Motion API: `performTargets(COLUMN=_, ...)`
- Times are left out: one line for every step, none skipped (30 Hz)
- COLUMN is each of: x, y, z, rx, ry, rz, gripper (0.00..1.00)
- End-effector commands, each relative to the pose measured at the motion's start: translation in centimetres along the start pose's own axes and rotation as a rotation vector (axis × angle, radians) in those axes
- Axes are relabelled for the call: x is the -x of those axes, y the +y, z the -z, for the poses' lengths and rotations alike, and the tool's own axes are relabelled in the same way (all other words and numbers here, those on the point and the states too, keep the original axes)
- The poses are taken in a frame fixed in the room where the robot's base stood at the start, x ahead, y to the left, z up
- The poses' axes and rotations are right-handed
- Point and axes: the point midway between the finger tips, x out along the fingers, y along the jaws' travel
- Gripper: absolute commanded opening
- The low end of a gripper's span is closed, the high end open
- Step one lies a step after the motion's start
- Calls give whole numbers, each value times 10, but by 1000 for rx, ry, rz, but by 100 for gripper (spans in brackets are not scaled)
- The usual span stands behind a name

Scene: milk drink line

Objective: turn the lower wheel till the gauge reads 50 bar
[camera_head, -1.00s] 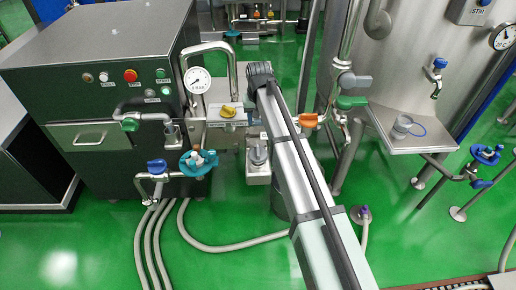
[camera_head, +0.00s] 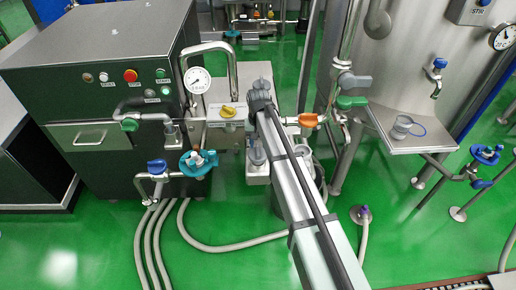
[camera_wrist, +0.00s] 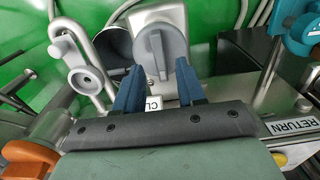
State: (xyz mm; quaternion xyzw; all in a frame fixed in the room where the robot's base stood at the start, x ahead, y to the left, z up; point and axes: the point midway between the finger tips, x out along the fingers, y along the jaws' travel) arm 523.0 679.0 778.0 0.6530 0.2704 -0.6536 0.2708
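The teal wheel (camera_head: 198,162) sits low on the right front of the dark machine. Part of it shows at the top right of the wrist view (camera_wrist: 300,35). The round white gauge (camera_head: 197,80) stands above it on a pipe; its reading is too small to tell. My gripper (camera_wrist: 159,66) shows in the wrist view with its two blue fingers apart. They point toward a grey knob (camera_wrist: 163,50) on a metal block, with no visible grip on it. The wheel is off to the right of the fingers there. In the head view I cannot make out the fingers.
A blue-handled valve (camera_head: 157,166) sits left of the wheel. An orange-handled valve (camera_head: 308,120) and the steel tank (camera_head: 420,75) stand to the right. Hoses (camera_head: 150,235) run over the green floor.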

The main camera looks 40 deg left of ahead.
Motion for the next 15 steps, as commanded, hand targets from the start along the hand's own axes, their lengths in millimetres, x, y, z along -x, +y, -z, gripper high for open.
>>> performTargets(x=-8, y=0, z=0, rx=0, ry=-1, rz=0, gripper=39)
performTargets(x=-12, y=0, z=0, rx=0, ry=0, rz=0, gripper=39)
performTargets(x=-17, y=0, z=0, rx=0, ry=0, rz=0, gripper=39)
performTargets(x=-20, y=0, z=0, rx=0, ry=0, rz=0, gripper=39)
performTargets(x=-23, y=0, z=0, rx=0, ry=-1, rz=0, gripper=39)
performTargets(x=-26, y=0, z=0, rx=0, ry=0, rz=0, gripper=39)
performTargets(x=-28, y=0, z=0, rx=0, ry=0, rz=0, gripper=39)
performTargets(x=-30, y=0, z=0, rx=0, ry=0, rz=0, gripper=39)
performTargets(x=-32, y=0, z=0, rx=0, ry=1, rz=0, gripper=39)
performTargets(x=-34, y=0, z=0, rx=0, ry=1, rz=0, gripper=39)
performTargets(x=-34, y=0, z=0, rx=0, ry=1, rz=0, gripper=39)
performTargets(x=-36, y=0, z=0, rx=0, ry=1, rz=0, gripper=39)
performTargets(x=-36, y=0, z=0, rx=0, ry=1, rz=0, gripper=39)
performTargets(x=-36, y=0, z=0, rx=0, ry=1, rz=0, gripper=39)
performTargets(x=-37, y=0, z=0, rx=0, ry=1, rz=0, gripper=39)
